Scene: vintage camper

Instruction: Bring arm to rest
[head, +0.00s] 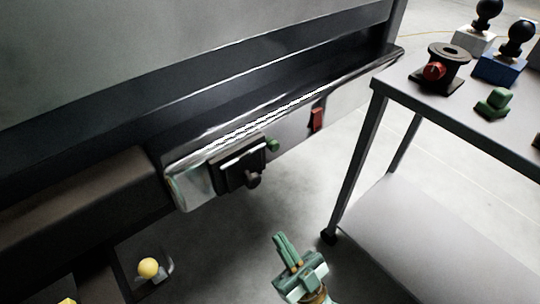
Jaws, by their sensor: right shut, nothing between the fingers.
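My right gripper (282,241) has green fingers and is in the lower middle of the head view, pointing up in the picture. Its fingers are together with nothing between them. It is over the open floor, apart from the camper's bumper and the cart. My left gripper is not in view.
The camper's chrome bumper (300,102) crosses the view, with a dark hitch block (240,168) and a red part (317,119) on it. A grey cart (462,120) at right carries a dark mount (440,69), a green piece (493,102) and ball hitches. A yellow ball (148,267) is lower left.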

